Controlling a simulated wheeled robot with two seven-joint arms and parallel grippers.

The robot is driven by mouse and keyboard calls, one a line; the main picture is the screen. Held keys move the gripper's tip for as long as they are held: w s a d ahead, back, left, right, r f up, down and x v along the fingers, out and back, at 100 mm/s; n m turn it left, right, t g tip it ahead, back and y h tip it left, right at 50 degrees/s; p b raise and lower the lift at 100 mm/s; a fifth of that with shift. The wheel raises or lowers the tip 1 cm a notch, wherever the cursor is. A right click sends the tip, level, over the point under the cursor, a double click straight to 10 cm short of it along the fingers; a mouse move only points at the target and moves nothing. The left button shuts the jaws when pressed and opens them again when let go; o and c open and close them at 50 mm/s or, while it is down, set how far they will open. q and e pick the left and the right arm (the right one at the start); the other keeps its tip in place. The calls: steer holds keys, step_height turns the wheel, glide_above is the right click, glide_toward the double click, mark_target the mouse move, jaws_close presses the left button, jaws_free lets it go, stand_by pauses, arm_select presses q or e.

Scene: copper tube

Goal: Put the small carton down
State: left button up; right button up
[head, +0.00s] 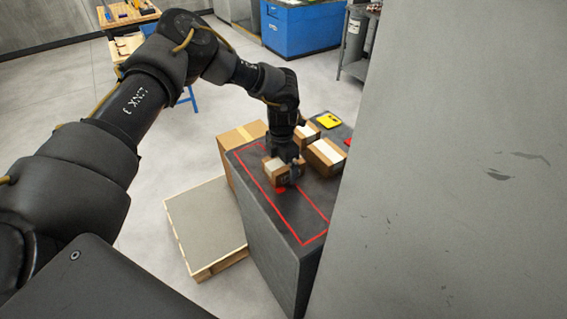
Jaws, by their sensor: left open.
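A small brown carton (276,171) with a pale label on top sits inside the red outlined rectangle on the dark grey table (272,221). My left gripper (291,172) is right at the carton's right side, its fingers pointing down; it is open. The view is too small to tell whether a finger still touches the carton. My right gripper is not in view.
Two more cartons, one nearer (325,154) and one behind (306,134), stand on the table beside a yellow item (329,120). A wooden platform (206,222) lies left. A grey panel (455,160) blocks the right side.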

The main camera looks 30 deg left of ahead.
arm_select(q)
steer(key=shift+f, duration=0.6)
steer(key=c, duration=1.3)
steer(key=shift+c, duration=0.2)
steer(key=shift+r, duration=0.15)
steer(key=shift+w+r, duration=0.1)
steer(key=shift+r, duration=0.15)
step_height(320, 180, up, 2)
steer(key=shift+b, duration=0.4)
steer(key=s+d+r+b, duration=0.5)
steer(key=s+r, duration=0.5)
steer(key=s, duration=0.3)
steer(key=shift+d+r, duration=0.2)
steer(key=shift+d, duration=0.3)
